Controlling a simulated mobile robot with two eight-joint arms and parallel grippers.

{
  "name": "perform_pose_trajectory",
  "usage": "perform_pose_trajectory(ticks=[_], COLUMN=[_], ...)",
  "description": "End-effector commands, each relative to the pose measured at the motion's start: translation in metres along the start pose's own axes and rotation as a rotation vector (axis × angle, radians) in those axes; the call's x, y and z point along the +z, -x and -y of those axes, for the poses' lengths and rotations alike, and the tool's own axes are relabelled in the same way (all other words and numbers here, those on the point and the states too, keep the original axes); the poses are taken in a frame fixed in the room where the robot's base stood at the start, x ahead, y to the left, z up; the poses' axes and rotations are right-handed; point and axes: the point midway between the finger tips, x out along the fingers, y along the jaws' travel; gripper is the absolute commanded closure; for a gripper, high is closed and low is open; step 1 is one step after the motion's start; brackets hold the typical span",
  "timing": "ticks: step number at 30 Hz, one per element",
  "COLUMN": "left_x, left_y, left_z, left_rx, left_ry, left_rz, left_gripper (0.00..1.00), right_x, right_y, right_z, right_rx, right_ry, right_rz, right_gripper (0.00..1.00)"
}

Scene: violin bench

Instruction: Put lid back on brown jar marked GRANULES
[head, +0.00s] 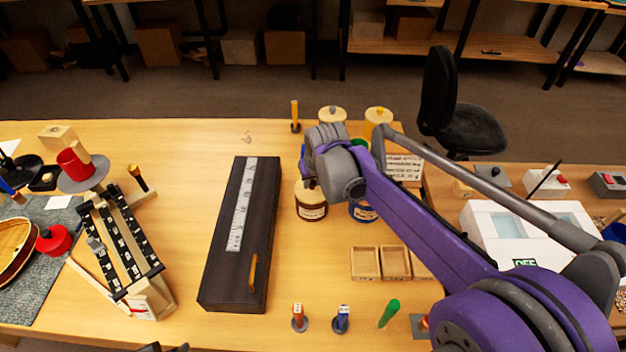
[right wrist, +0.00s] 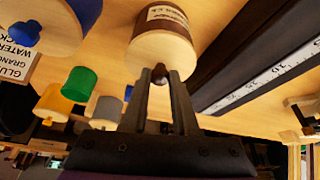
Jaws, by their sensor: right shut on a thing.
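The brown jar (head: 311,212) with a pale label stands on the bench right of the long dark case. Its pale round lid (head: 305,190) is at the jar's mouth. In the right wrist view the lid (right wrist: 160,52) lies against the brown jar (right wrist: 166,22); I cannot tell whether a thin gap remains. My right gripper (right wrist: 160,78) is shut on the lid's small brown knob. In the head view my right arm's wrist covers the gripper and part of the lid. A dark piece at the bottom edge may be my left gripper (head: 163,347); its jaws are not shown.
A blue jar (head: 363,212) stands close right of the brown one. The dark case (head: 225,275) lies to the left. Small wooden trays (head: 366,262) are in front right.

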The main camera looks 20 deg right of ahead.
Motion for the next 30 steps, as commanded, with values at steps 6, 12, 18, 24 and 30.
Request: perform_pose_trajectory(ticks=[6, 12, 18, 24, 30], left_x=[0.0001, 0.0001, -0.0007, -0.0005, -0.0005], left_y=[-0.0002, -0.0002, 0.0009, 0.0007, 0.0007], left_z=[0.0, 0.0, 0.0, 0.0, 0.0], left_rx=[0.0, 0.0, 0.0, 0.0, 0.0], left_ry=[0.0, 0.0, 0.0, 0.0, 0.0], left_rz=[0.0, 0.0, 0.0, 0.0, 0.0], left_gripper=[0.53, 0.53, 0.53, 0.53, 0.53], right_x=[0.0003, 0.0003, 0.0004, 0.0006, 0.0005], right_y=[-0.0009, -0.0009, -0.001, -0.0012, -0.0012], right_z=[0.0, 0.0, 0.0, 0.0, 0.0], right_rx=[0.0, 0.0, 0.0, 0.0, 0.0], right_ry=[0.0, 0.0, 0.0, 0.0, 0.0], right_rz=[0.0, 0.0, 0.0, 0.0, 0.0], right_gripper=[1.0, 1.0, 1.0, 1.0, 0.55])
